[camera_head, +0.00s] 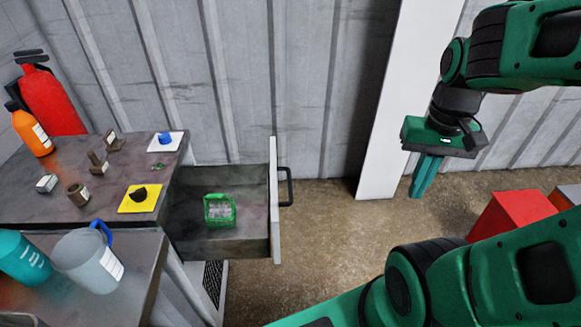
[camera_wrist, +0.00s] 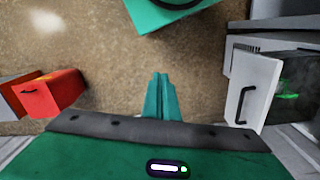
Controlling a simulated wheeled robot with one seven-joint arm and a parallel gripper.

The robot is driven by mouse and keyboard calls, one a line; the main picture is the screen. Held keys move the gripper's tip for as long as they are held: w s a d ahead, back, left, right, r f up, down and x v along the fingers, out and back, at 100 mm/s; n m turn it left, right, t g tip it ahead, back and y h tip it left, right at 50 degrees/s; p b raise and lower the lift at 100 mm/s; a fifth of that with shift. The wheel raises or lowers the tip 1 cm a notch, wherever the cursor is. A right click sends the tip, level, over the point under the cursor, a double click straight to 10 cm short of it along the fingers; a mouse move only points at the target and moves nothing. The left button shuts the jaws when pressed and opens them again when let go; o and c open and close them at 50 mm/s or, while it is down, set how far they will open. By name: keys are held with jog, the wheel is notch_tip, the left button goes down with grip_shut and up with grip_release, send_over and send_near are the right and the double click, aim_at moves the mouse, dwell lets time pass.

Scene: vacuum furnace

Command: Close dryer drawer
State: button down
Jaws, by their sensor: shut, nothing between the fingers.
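The dryer drawer (camera_head: 250,247) is pulled out from the cabinet's right side in the head view. Its pale front panel has a dark handle (camera_head: 288,187) on the outer face. A green basket-like item (camera_head: 219,210) sits inside it. In the wrist view the drawer front (camera_wrist: 252,92) and its handle (camera_wrist: 243,105) show at the right, with part of the green item (camera_wrist: 288,96) inside. My gripper (camera_head: 423,190) is shut and empty, pointing down to the right of the drawer, well apart from the handle. Its closed fingers (camera_wrist: 161,85) show in the wrist view.
The cabinet top (camera_head: 115,185) holds small parts, a yellow mat (camera_head: 140,205) and a white mat (camera_head: 178,143). Bottles and a jug (camera_head: 88,262) stand at the left. A red box (camera_head: 508,218) is at the right. Bare floor (camera_head: 330,220) lies between drawer and gripper.

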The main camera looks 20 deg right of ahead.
jog(key=w+a+f+n+t, duration=0.1)
jog(key=w+f+n, duration=0.15)
jog(key=w, duration=0.45)
jog(key=w+f+n+t, duration=0.15)
jog(key=w+f, duration=0.25)
jog(key=w, duration=0.4)
jog(key=w+a+f+t+y, duration=0.2)
jog(key=w+a+f, duration=0.5)
jog(key=w, duration=0.3)
jog(key=w+a+f+t+y, duration=0.2)
jog(key=w+a+f, duration=0.6)
jog(key=w, duration=0.3)
jog(key=shift+f, duration=0.45)
